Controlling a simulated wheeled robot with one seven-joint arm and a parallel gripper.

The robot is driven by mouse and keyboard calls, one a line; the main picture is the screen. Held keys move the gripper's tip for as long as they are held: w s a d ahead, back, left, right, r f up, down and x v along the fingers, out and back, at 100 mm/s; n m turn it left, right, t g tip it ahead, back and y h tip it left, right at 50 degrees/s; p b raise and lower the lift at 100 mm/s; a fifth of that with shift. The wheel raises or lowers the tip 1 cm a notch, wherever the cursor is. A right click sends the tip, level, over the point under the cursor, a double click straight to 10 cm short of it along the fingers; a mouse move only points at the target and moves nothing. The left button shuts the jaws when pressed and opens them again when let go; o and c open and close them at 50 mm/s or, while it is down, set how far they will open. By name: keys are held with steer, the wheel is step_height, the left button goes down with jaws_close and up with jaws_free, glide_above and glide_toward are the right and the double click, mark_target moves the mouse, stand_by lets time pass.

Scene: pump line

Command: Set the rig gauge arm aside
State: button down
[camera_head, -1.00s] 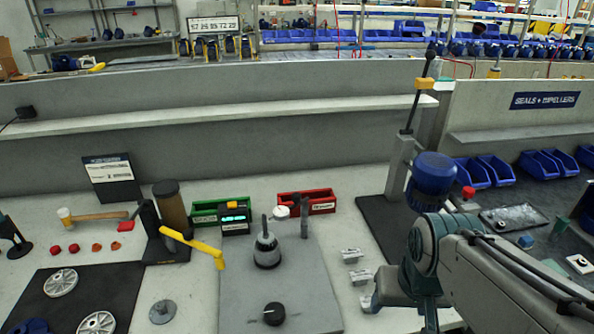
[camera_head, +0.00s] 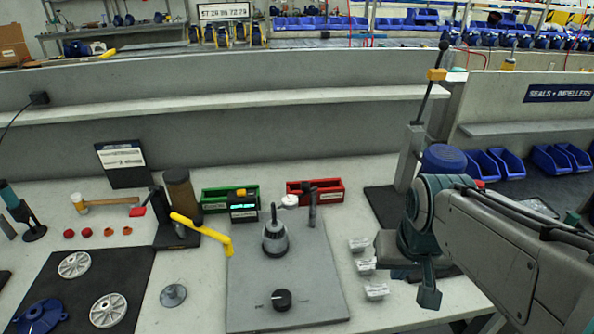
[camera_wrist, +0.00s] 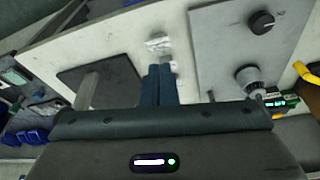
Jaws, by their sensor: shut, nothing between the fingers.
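The rig is a grey plate (camera_head: 245,300) on the bench with a grey cone-shaped fitting (camera_head: 275,241) and a black knob (camera_head: 282,299). The gauge arm seems to be the short dark post (camera_head: 312,208) at the plate's back right, with a white round head (camera_head: 289,201) reaching left, close above the fitting's tip. My gripper (camera_head: 430,296) is shut and empty, pointing down to the right of the plate, apart from the gauge arm. In the wrist view its fingers (camera_wrist: 158,72) are together, with the plate (camera_wrist: 205,55) to their right; the gauge arm is not clear there.
A yellow handle (camera_head: 200,233) slants beside the plate's left edge. Green (camera_head: 215,197) and red (camera_head: 328,192) bins stand behind it. Small white labelled blocks (camera_head: 366,265) lie between plate and gripper. A tall lever (camera_head: 428,85) rises behind my arm.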

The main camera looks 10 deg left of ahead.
steer(key=w+a+r+n+y+p, duration=0.1)
steer(key=w+a+r+n+p, duration=0.1)
steer(key=w+a, duration=0.9)
steer(key=w+a+r+n+p, duration=0.2)
steer(key=w+a+n+p, duration=0.1)
steer(key=w+a, duration=0.9)
steer(key=w+p, duration=0.1)
steer(key=w, duration=0.4)
steer(key=shift+w+a+y, duration=0.25)
steer(key=shift+a+y, duration=0.05)
steer(key=shift+y, duration=0.1)
step_height(320, 180, down, 9)
steer(key=p, duration=0.4)
steer(key=shift+s+d+f, duration=0.2)
steer(key=shift+s, duration=0.15)
